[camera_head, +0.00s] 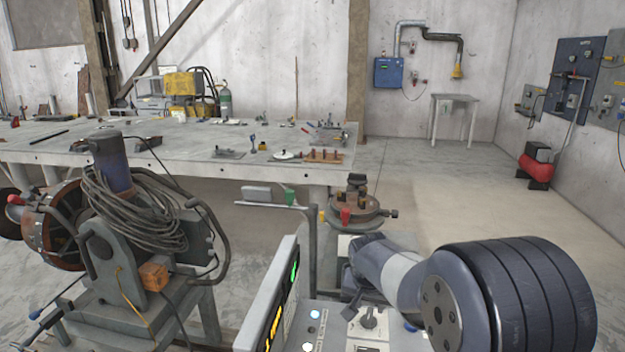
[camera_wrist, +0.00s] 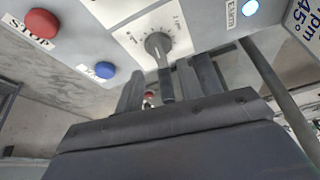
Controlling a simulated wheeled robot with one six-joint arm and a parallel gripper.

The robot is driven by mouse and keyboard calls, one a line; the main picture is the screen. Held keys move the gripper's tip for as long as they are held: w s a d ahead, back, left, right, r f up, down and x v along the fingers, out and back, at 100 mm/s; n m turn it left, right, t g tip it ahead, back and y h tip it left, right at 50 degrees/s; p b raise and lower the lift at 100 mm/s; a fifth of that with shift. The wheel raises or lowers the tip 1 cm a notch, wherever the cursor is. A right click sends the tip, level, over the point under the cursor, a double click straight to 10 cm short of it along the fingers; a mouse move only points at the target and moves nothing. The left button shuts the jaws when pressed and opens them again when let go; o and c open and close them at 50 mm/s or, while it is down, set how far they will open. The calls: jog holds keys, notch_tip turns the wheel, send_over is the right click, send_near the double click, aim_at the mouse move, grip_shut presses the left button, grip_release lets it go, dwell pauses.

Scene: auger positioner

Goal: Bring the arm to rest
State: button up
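My arm (camera_head: 395,270) reaches in from the lower right of the head view and bends down toward a control panel. My gripper (camera_wrist: 168,76) shows in the wrist view with its two dark fingers apart, one on each side below a grey rotary knob (camera_wrist: 158,44). The knob sits on the panel face (camera_wrist: 205,22), and a dark lever-like piece runs from it into the gap between the fingers. I cannot tell whether a finger touches it. In the head view a knob (camera_head: 369,319) shows close to the gripper's end, which my arm partly hides.
The panel also carries a red STOP button (camera_wrist: 41,23), a blue button (camera_wrist: 105,70) and a lit lamp (camera_wrist: 250,7). A display box (camera_head: 268,300) stands left of the arm. The positioner with coiled cable (camera_head: 140,210) is further left.

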aim_at(369, 313)
jog(key=x, duration=0.4)
jog(key=shift+f, duration=0.3)
jog(key=shift+w+d+f+p, duration=0.1)
jog(key=shift+w+f+p, duration=0.1)
jog(key=shift+p, duration=0.15)
jog(key=shift+r+n+p, duration=0.1)
jog(key=shift+n+p, duration=0.2)
jog(key=shift+b, duration=0.3)
jog(key=shift+b, duration=0.35)
